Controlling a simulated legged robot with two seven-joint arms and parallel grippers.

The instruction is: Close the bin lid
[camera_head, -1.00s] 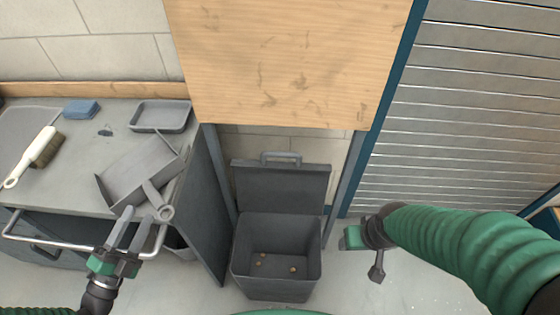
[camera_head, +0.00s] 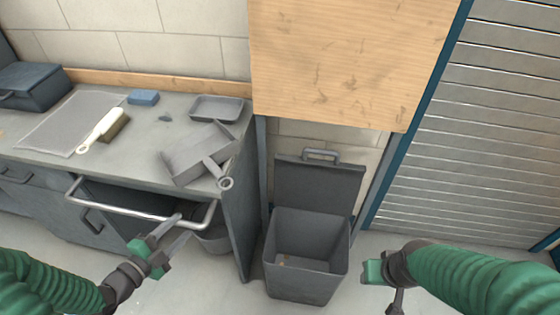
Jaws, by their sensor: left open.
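The grey bin (camera_head: 308,268) stands on the floor below the wooden panel, and a few small bits lie on its bottom. Its lid (camera_head: 318,184) is up, tilted back behind the bin's opening, with a handle (camera_head: 321,154) at its top edge. My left gripper (camera_head: 174,232) is open and empty in front of the counter, left of the bin and apart from it. My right gripper (camera_head: 376,272) is right of the bin, apart from it; its fingers are not clearly visible.
The counter (camera_head: 60,150) at left holds a dustpan (camera_head: 195,158), a brush (camera_head: 104,128), a blue sponge (camera_head: 143,97) and a shallow tray (camera_head: 217,107). A metal rail (camera_head: 140,212) juts from its front near my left gripper. A wooden panel (camera_head: 345,60) hangs above the bin.

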